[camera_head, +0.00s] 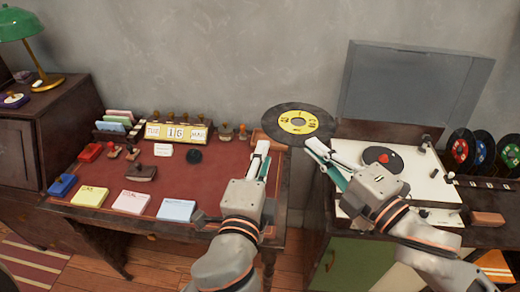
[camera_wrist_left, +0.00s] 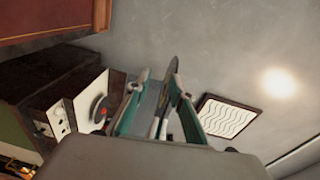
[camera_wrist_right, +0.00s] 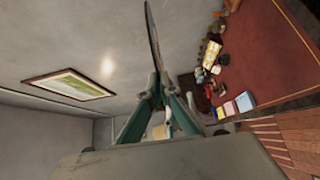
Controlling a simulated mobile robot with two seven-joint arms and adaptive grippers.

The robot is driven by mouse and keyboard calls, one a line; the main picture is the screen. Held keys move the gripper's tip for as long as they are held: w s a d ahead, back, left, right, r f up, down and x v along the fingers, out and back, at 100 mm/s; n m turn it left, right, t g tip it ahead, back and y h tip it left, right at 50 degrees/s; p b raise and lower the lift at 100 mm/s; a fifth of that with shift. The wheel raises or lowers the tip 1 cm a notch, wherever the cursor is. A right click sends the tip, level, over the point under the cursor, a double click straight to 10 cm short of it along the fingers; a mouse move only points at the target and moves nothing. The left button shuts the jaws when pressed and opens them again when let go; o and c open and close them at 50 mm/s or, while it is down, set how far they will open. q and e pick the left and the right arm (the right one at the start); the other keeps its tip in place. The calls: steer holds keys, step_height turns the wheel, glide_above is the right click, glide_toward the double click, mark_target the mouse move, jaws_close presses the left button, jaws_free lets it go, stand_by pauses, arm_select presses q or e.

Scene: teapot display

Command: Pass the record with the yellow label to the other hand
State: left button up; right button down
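The record with the yellow label (camera_head: 299,122) is held up in the air above the back of the desk, between my two grippers. In the right wrist view the record (camera_wrist_right: 153,38) shows edge-on, rising from between the closed fingertips of my right gripper (camera_wrist_right: 158,82). In the head view the right gripper (camera_head: 316,150) meets its lower right edge. My left gripper (camera_head: 262,150) is open just below the record's left edge. In the left wrist view the left gripper (camera_wrist_left: 158,76) has its fingers apart, with the thin dark record (camera_wrist_left: 170,72) nearer the right finger; contact is unclear.
A white record player (camera_head: 425,190) with its grey lid (camera_head: 410,95) raised stands at right. Several records (camera_head: 482,150) stand in a rack beyond it. The red desk (camera_head: 205,178) holds a calendar block (camera_head: 175,132), stamps and note pads. A green lamp (camera_head: 18,25) is at far left.

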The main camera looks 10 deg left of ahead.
mark_target(268, 119)
arm_select(q)
steer(key=r, duration=0.2)
steer(key=shift+w+a+r+m+t+y, duration=0.2)
steer(key=shift+r+m+t+y, duration=0.1)
steer(key=shift+r, duration=0.05)
steer(key=w, duration=1.1)
steer(key=shift+w+f, duration=0.15)
steer(key=shift+w, duration=0.05)
steer(key=shift+c, duration=0.3)
jaws_close()
arm_select(e)
steer(key=c, duration=2.2)
jaws_free()
steer(key=shift+d+f, duration=0.1)
steer(key=shift+d, duration=0.05)
